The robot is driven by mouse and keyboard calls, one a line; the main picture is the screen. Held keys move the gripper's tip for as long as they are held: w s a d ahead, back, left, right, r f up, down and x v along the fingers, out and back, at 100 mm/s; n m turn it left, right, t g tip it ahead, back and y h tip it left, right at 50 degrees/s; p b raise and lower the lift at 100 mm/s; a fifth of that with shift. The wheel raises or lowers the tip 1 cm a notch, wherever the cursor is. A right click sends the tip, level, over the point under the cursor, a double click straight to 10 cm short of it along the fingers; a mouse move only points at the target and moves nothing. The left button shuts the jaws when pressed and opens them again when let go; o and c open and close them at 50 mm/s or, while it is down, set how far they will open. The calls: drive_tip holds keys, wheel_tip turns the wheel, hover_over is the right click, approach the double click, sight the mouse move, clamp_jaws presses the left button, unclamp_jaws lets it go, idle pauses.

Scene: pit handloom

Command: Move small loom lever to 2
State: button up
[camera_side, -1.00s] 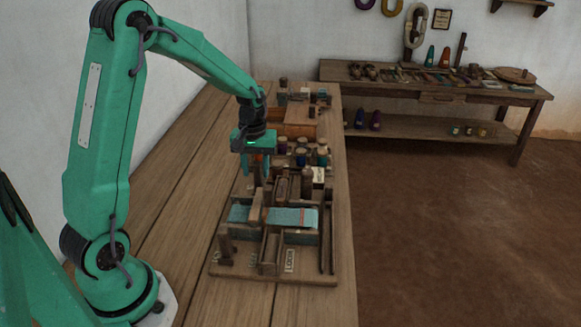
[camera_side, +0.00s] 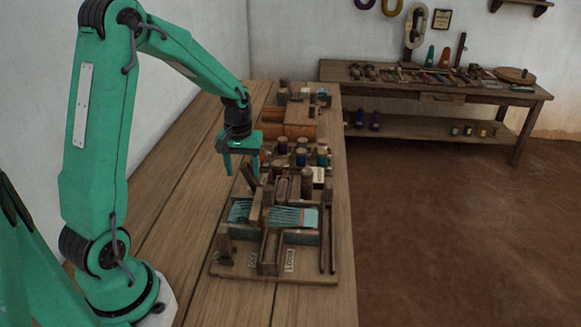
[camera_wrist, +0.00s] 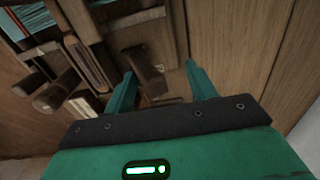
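The small wooden loom (camera_side: 325,272) stands on the bench in the side view, with blue threads (camera_side: 292,217) across it. A wooden lever (camera_side: 249,179) leans to the left at its back, just below my gripper (camera_side: 242,170). In the wrist view my gripper (camera_wrist: 159,70) has its two green fingers spread apart. The lever's block-like end (camera_wrist: 146,74) shows in the gap between them, nearer the left finger. I see no finger closed on it, and I cannot tell whether one touches it. The lever's position marks are not readable.
Wooden posts and bars (camera_wrist: 58,92) of the loom lie left of the fingers in the wrist view. Several spools (camera_side: 302,157) and a wooden box (camera_side: 298,130) stand behind the loom. Bare bench (camera_side: 185,175) lies left of the loom.

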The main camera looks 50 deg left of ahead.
drive_tip(key=shift+s+a+f, duration=0.15)
drive_tip(key=shift+s+f, duration=0.15)
drive_tip(key=shift+w+d, duration=0.25)
drive_tip(key=shift+d, duration=0.05)
idle(0.4)
drive_tip(key=shift+o, duration=0.8)
drive_tip(key=shift+w+r, duration=0.2)
drive_tip(key=shift+r, duration=3.25)
